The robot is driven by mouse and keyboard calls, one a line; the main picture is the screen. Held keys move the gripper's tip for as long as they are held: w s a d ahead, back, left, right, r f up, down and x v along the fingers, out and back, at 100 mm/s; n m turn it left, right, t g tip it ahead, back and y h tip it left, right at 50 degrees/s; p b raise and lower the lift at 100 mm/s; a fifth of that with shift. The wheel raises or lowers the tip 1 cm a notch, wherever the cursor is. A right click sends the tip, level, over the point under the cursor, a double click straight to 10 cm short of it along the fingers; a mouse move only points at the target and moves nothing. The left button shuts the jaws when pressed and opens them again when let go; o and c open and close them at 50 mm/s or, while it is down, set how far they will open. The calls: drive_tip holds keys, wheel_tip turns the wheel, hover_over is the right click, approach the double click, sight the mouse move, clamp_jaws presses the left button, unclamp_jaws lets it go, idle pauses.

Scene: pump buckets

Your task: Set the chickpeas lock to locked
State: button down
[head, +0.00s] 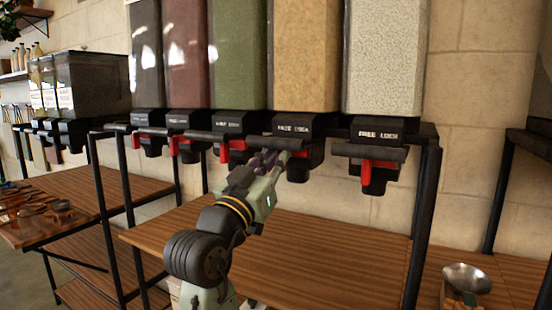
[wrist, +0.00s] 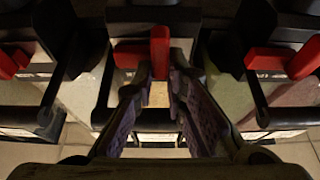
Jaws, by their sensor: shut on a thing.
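The tan-filled bin (head: 305,55), which looks like the chickpeas, is second from the right in the head view. Its black dispenser head (head: 290,124) reads FREE on the left and LOCK on the right. My gripper (head: 268,160) is at the front of this dispenser, covering most of its lever. In the wrist view, my gripper (wrist: 160,75) has its two purple-grey fingers at either side of an upright red lever (wrist: 160,45) and is shut on it. A red crosspiece (wrist: 129,55) extends left of the lever. Finger contact is partly hidden.
The dispenser on the right has a red lever (head: 366,173) hanging under FREE. Neighbouring red levers (wrist: 302,58) and black bars flank my fingers closely. A wooden shelf (head: 330,262) lies below, mostly clear. A black post (head: 424,220) stands at right.

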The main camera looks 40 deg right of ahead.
idle(0.3)
drive_tip(key=shift+s+d+f, duration=0.1)
drive_tip(key=shift+s+d, duration=0.2)
drive_tip(key=shift+s, duration=0.3)
drive_tip(key=shift+s+d, duration=0.25)
drive_tip(key=shift+s, duration=0.35)
drive_tip(key=c, duration=1.6)
unclamp_jaws()
drive_tip(key=v, duration=1.2)
drive_tip(key=shift+a, duration=0.1)
